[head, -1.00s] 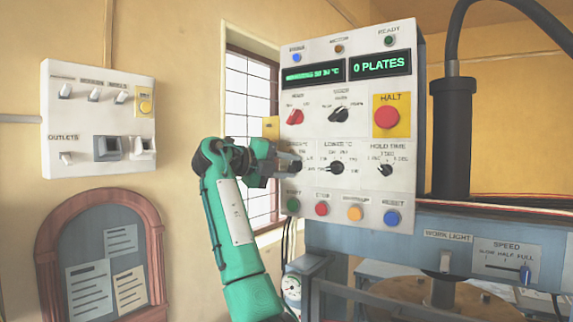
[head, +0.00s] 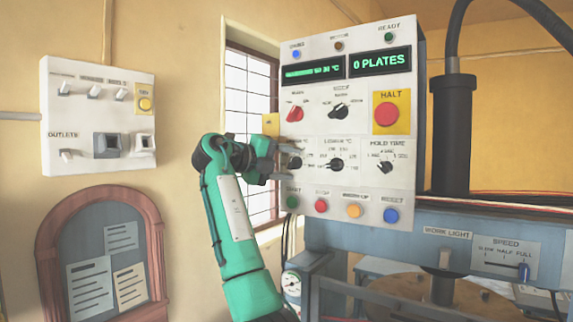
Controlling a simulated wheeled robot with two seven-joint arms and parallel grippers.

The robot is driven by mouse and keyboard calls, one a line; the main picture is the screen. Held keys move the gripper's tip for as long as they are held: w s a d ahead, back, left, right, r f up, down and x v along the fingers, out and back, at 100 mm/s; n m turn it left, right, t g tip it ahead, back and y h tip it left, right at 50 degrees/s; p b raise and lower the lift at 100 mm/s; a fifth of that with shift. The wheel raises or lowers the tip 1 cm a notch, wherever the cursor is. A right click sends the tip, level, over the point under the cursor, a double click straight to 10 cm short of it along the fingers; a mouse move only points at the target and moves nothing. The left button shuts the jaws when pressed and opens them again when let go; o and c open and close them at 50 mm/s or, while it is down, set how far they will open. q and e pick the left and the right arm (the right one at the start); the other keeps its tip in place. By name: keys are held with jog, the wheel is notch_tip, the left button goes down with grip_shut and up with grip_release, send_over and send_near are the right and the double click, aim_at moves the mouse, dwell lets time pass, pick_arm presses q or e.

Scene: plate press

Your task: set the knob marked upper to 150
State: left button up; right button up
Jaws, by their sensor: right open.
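The white control panel (head: 345,186) stands right of the window. The upper knob (head: 295,163) is a small dark dial at the left of its middle row, beside the lower knob (head: 337,164). The upper knob's label and scale are partly covered, so its setting cannot be read. My right gripper (head: 279,160) reaches in at the panel's left edge. Its jaws are open, with the fingertips close to the upper knob; whether they touch it I cannot tell. My left gripper is not in view.
A red knob (head: 295,113) and a black selector (head: 339,111) sit above. The hold time knob (head: 386,167) is farther right. A red halt button (head: 386,114) is at the upper right. Coloured buttons, including the green one (head: 292,202), line the bottom row.

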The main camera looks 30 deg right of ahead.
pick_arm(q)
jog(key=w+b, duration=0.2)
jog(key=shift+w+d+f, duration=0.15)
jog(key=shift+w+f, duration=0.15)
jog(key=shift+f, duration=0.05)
pick_arm(e)
jog(key=a+r, duration=0.2)
jog(key=a, duration=1.1)
jog(key=shift+s+a, duration=0.15)
jog(key=shift+a, duration=0.25)
jog(key=shift+f, duration=0.1)
